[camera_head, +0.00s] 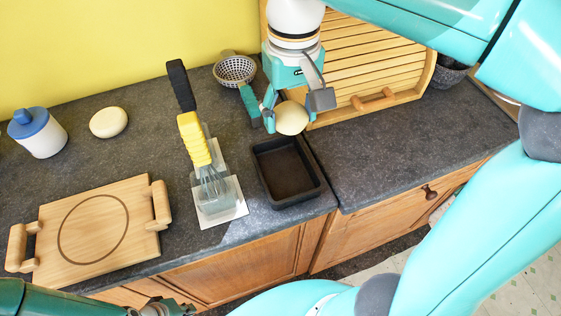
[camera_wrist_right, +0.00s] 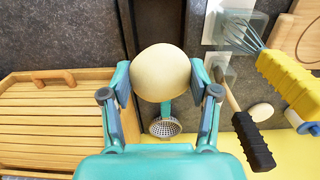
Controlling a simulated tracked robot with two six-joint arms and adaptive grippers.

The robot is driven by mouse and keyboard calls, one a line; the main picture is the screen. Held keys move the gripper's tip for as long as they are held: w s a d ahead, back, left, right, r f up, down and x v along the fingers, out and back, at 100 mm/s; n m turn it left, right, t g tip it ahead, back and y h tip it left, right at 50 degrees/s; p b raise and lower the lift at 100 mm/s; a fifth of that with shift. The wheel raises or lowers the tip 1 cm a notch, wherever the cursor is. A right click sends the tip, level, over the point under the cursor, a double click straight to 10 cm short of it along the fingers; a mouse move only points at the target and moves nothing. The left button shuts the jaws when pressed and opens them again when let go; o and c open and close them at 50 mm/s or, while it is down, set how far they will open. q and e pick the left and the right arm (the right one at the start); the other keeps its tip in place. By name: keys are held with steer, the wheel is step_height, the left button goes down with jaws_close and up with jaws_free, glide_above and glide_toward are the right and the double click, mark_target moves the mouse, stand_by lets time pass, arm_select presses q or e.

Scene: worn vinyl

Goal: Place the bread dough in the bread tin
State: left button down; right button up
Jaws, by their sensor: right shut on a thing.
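The bread dough (camera_head: 292,118) is a smooth cream ball. My right gripper (camera_head: 290,104) is shut on it and holds it above the far edge of the bread tin. The right wrist view shows the dough (camera_wrist_right: 160,72) between the two fingers of that gripper (camera_wrist_right: 160,84). The bread tin (camera_head: 321,186) is a dark, empty rectangular pan on the grey counter. In the wrist view it is largely hidden behind the dough. My left gripper (camera_head: 165,309) is partly in view at the bottom left edge, below the counter front, and its jaw state is unclear.
A whisk with a yellow handle (camera_head: 195,140) stands left of the tin. A pale round object (camera_head: 108,122), lidded jar (camera_head: 40,140) and wooden board (camera_head: 140,240) are left. Counter right of the tin is clear.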

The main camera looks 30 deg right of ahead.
mark_target(290, 184)
steer(key=f, duration=0.9)
steer(key=f+b, duration=0.1)
steer(key=f, duration=0.9)
steer(key=shift+s+d+f, duration=0.15)
steer(key=shift+s+f, duration=0.05)
steer(key=shift+f+b, duration=0.15)
steer(key=shift+b, duration=0.15)
steer(key=o, duration=1)
steer(key=shift+r, duration=0.3)
step_height(290, 184, up, 12)
steer(key=shift+f+p, duration=0.1)
steer(key=shift+p, duration=0.45)
